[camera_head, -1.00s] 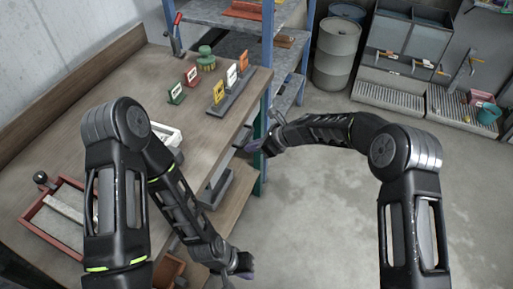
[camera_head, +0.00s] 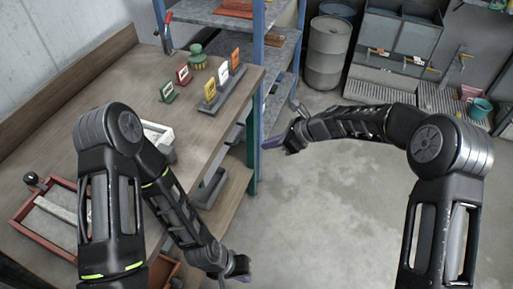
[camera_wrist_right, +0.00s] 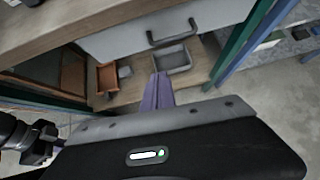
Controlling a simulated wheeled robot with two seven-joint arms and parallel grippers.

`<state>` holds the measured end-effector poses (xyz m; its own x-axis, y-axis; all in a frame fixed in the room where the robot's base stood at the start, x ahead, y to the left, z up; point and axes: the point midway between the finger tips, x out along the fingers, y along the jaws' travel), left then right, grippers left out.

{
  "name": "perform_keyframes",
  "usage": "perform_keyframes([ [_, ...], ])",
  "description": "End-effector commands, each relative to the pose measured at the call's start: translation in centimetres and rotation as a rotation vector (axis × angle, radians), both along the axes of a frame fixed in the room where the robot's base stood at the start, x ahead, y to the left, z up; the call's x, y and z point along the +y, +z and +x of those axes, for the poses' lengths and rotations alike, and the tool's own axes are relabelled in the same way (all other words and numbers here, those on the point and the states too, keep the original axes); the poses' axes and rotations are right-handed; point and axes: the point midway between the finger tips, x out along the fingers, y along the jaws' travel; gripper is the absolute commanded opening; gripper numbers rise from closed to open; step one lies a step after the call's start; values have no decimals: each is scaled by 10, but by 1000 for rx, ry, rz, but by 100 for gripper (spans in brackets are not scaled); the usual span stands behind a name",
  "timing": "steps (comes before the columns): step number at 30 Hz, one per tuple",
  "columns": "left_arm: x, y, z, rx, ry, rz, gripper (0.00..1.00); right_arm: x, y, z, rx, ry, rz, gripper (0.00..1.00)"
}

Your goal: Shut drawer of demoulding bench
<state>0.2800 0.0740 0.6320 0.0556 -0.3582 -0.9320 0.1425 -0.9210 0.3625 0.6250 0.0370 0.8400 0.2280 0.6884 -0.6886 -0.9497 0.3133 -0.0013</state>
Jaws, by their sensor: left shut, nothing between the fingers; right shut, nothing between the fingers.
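The demoulding bench (camera_head: 120,95) stands on the left in the head view. In the right wrist view its grey drawer front (camera_wrist_right: 128,38) with a dark bar handle (camera_wrist_right: 172,32) sits just under the tabletop edge, and I see no opening above it. My right gripper (camera_head: 272,142) is shut, beside the bench's right end and apart from it. In the wrist view its purple fingers (camera_wrist_right: 158,88) are together and empty, below the handle and not touching it. My left gripper (camera_head: 240,267) is shut and empty, low in front of the bench.
A grey tray (camera_wrist_right: 173,60) and a brown box (camera_wrist_right: 107,78) are on the bench's lower shelf. A blue-framed rack (camera_head: 258,70) adjoins the bench end. Small coloured signs and a red tray (camera_head: 28,215) are on the tabletop. The floor (camera_head: 330,220) to the right is clear.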

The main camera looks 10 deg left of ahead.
Motion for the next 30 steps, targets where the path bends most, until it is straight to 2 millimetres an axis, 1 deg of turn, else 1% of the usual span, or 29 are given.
perform_keyframes([
  [1, 0, -2, 0, -1, -1, -1, 0, -8, 6, -1, -2, -2, -1, 0],
  [3, 0, -3, 0, -1, -1, -1, 0, -14, 13, -4, -2, -1, -1, 0],
  [9, 0, -4, 0, -1, -1, -1, 0, -24, 22, -7, 0, -1, -1, 0],
  [25, 0, -3, 0, -1, -1, -1, 0, -24, 22, -7, -5, 4, -3, 0],
  [28, 0, -3, 0, -1, -1, -1, 0, -25, 22, -4, -48, 30, -21, 0],
  [30, 0, -3, 0, -1, -1, -1, 0, -31, 18, 2, -123, 66, -67, 0],
])
